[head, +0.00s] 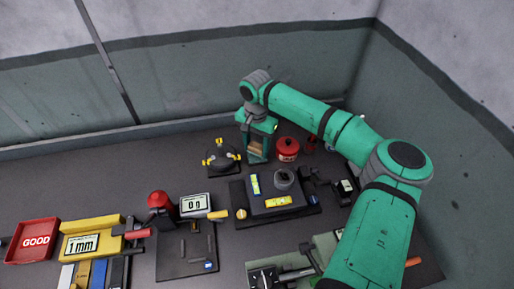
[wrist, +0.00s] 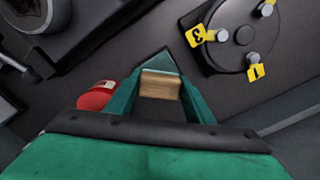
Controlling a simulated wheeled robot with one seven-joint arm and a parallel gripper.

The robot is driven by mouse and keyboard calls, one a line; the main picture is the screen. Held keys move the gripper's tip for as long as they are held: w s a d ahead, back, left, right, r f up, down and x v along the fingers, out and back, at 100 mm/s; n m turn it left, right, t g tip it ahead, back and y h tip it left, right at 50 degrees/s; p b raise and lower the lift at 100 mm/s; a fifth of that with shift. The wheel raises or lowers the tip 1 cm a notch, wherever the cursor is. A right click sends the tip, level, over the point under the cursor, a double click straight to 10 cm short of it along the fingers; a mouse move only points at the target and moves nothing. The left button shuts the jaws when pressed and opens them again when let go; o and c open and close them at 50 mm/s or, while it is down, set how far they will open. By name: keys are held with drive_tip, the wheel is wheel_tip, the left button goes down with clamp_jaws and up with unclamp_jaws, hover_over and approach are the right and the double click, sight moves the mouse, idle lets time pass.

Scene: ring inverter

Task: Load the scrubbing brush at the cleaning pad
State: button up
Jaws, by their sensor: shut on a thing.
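My gripper (head: 258,155) is at the back middle of the bench in the head view, pointing down. It is shut on a wooden block that looks like the scrubbing brush (head: 257,148). In the wrist view the brush (wrist: 160,84) is a tan block between the green fingers of my gripper (wrist: 162,78). A grey-green pointed patch (wrist: 163,62) shows just beyond the brush; I cannot tell whether it is the cleaning pad or part of a finger. The brush's underside and any contact with a pad are hidden.
A black round fixture with yellow tags (head: 220,157) stands left of my gripper, a red canister (head: 288,148) right. A scale (head: 195,203) and red GOOD tray (head: 34,240) are further left.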

sight(255, 146)
drive_tip(key=shift+w+r, duration=0.2)
drive_tip(key=shift+r, duration=0.8)
drive_tip(key=shift+s+a+r, duration=0.15)
drive_tip(key=shift+a+r, duration=0.15)
drive_tip(key=shift+r, duration=0.25)
drive_tip(key=shift+s+d+r, duration=0.1)
drive_tip(key=shift+d+r, duration=0.55)
drive_tip(key=shift+r, duration=0.2)
drive_tip(key=shift+a+r, duration=0.3)
drive_tip(key=shift+r, duration=0.45)
drive_tip(key=shift+d, duration=0.1)
